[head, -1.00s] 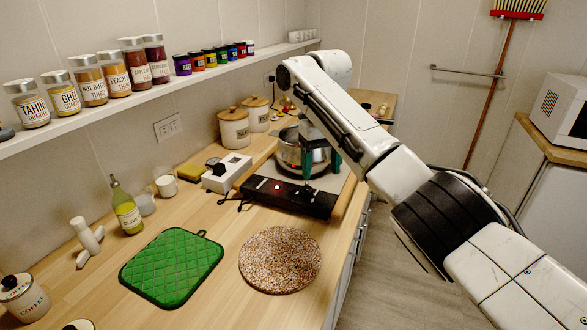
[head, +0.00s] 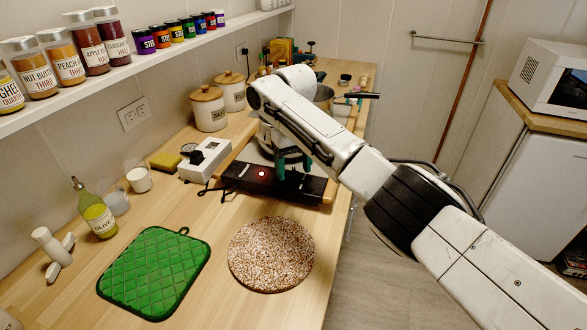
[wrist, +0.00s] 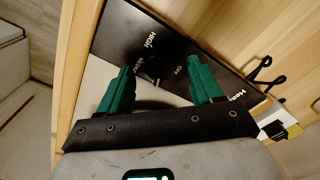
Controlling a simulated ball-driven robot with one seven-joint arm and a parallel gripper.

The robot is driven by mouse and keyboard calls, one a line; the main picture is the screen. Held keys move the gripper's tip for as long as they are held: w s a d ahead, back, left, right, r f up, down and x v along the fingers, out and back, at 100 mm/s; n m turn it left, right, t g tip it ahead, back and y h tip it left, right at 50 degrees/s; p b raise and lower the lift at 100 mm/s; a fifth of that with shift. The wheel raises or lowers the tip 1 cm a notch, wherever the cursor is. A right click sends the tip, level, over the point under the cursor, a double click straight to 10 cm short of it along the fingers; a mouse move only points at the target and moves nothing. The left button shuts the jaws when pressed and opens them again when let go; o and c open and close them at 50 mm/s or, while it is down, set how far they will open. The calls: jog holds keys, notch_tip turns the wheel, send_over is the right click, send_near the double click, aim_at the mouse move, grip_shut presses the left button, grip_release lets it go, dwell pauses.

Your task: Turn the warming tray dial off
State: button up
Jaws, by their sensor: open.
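The warming tray (head: 232,182) stands on the counter with its black control panel facing the near side and a red light lit. The wrist view shows the panel (wrist: 190,62) with printed HIGH and OFF marks. A dark dial (wrist: 150,68) sits near one pair of these marks; its exact setting is too small to tell. My gripper (head: 293,175) is over the right part of the panel. Its green fingers (wrist: 162,80) are open and empty, spread to either side of the dial in the wrist view. Contact cannot be told. In the head view the fingers hide the dial.
A pot (head: 323,95) is partly hidden behind my arm. A round speckled mat (head: 270,255) and green pot holder (head: 155,272) lie in front. Canisters (head: 208,108) stand behind.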

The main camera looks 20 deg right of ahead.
jog(key=shift+f, duration=0.65)
jog(key=shift+c, duration=0.5)
jog(key=c, duration=1)
jog(key=shift+o, duration=0.2)
jog(key=shift+n, duration=0.4)
jog(key=n+p, duration=0.1)
jog(key=n, duration=0.5)
jog(key=shift+n, duration=0.3)
jog(key=n, duration=0.6)
jog(key=shift+n, duration=0.3)
